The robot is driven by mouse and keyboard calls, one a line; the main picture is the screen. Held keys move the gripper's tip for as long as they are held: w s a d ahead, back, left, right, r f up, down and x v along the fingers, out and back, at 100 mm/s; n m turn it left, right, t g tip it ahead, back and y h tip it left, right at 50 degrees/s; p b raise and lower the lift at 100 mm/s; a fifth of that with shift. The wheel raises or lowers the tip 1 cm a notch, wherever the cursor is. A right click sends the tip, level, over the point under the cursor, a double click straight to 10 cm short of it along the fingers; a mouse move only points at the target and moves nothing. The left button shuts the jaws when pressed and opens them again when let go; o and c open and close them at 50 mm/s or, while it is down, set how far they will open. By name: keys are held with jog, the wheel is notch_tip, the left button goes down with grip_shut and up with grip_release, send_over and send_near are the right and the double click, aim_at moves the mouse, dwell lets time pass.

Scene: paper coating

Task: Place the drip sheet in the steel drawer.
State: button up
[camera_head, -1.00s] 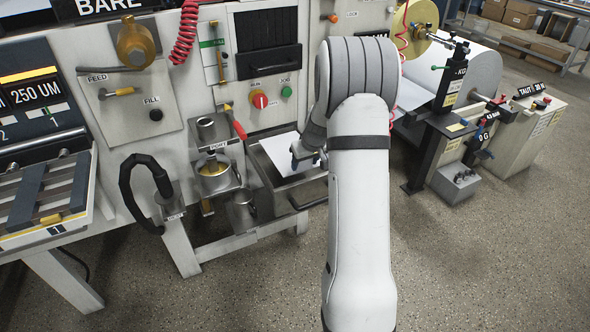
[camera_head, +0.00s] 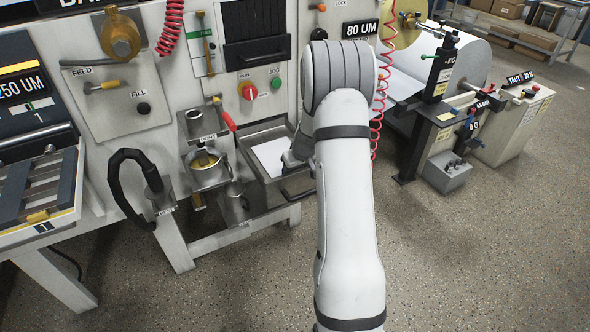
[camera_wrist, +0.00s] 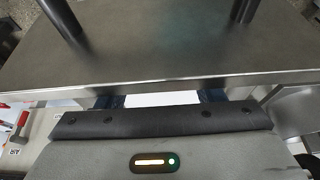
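The drip sheet is a white sheet (camera_head: 272,155) lying inside the pulled-out steel drawer (camera_head: 262,128), below the red and green buttons. My gripper (camera_head: 291,166) is at the right side of the drawer, beside or over the sheet; my arm hides part of it. In the wrist view two dark fingers (camera_wrist: 163,99) stand apart with a white strip between them, likely the sheet. A broad grey metal surface (camera_wrist: 170,55) hides the fingertips. I cannot tell whether the sheet touches the fingers.
Left of the drawer are metal cups (camera_head: 207,165) on brackets and a black hose loop (camera_head: 118,180). A red handle (camera_head: 229,120) sticks out by the drawer's left corner. A paper roll stand (camera_head: 440,110) is to the right. The floor in front is open.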

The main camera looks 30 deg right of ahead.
jog(key=o, duration=0.3)
jog(key=shift+r, duration=0.3)
jog(key=p+v, duration=0.1)
jog(key=v, duration=1)
jog(key=shift+s+r, duration=0.1)
jog(key=shift+s, duration=0.05)
jog(key=s+a+r, duration=0.8)
jog(key=s+a, duration=0.2)
jog(key=a, duration=0.2)
jog(key=s+a+r+g, duration=0.1)
jog(key=s+a, duration=0.2)
jog(key=s, duration=0.5)
jog(key=s+a+r+g, duration=0.1)
jog(key=s+a, duration=0.3)
jog(key=s, duration=0.5)
jog(key=shift+s+a, duration=0.35)
